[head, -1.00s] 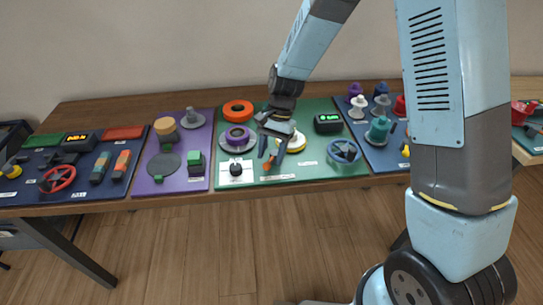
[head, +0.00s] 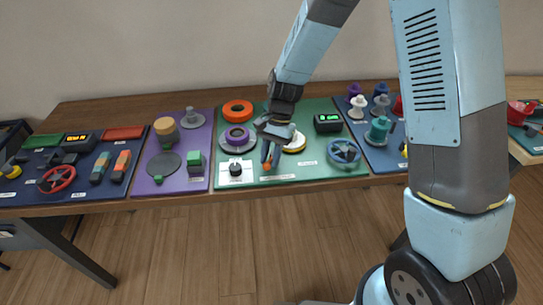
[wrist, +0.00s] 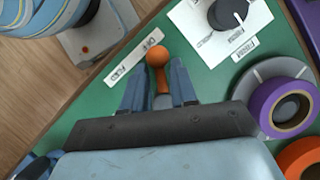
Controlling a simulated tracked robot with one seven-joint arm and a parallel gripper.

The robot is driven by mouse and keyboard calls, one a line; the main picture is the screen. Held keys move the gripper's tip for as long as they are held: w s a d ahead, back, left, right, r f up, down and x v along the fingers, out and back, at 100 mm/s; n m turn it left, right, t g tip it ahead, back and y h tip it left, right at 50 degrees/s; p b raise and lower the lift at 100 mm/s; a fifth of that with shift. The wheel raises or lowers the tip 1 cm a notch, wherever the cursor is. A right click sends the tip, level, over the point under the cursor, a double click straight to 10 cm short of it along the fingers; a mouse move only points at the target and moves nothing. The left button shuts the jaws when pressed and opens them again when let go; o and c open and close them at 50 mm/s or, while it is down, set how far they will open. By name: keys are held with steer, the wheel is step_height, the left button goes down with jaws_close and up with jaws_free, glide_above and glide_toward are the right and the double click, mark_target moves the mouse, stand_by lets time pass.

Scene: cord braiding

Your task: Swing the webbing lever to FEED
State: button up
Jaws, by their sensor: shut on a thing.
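The webbing lever has an orange knob (wrist: 157,56) at its end, seen in the wrist view beside a white OFF / FEED label strip (wrist: 134,57) on the green board. The knob lies nearer the OFF end of the strip. My gripper (wrist: 159,88) is shut on the lever, one finger on each side of it just behind the knob.
A black dial on a white plate (head: 236,171) sits close to the left of my gripper. A purple spool (head: 237,134) and an orange ring (head: 238,107) are behind it. A blue handwheel (head: 343,152) and a green-lit display (head: 327,123) stand to the right.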

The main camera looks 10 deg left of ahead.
steer(key=shift+d, duration=0.1)
jaws_close()
steer(key=shift+n, duration=0.4)
steer(key=shift+d+n+h, duration=0.2)
steer(key=shift+n+h, duration=0.3)
steer(key=shift+n, duration=0.4)
steer(key=n, duration=0.2)
steer(key=d+n+h, duration=0.1)
steer(key=shift+n+h, duration=0.3)
steer(key=shift+n, duration=0.1)
steer(key=n, duration=0.2)
steer(key=d+n+h, duration=0.1)
steer(key=n, duration=0.1)
steer(key=n+h, duration=0.1)
steer(key=n, duration=0.1)
steer(key=shift+w+d+t, duration=0.3)
steer(key=shift+w+t, duration=0.1)
steer(key=shift+n, duration=0.3)
steer(key=o, duration=1)
jaws_free()
steer(key=shift+c, duration=0.2)
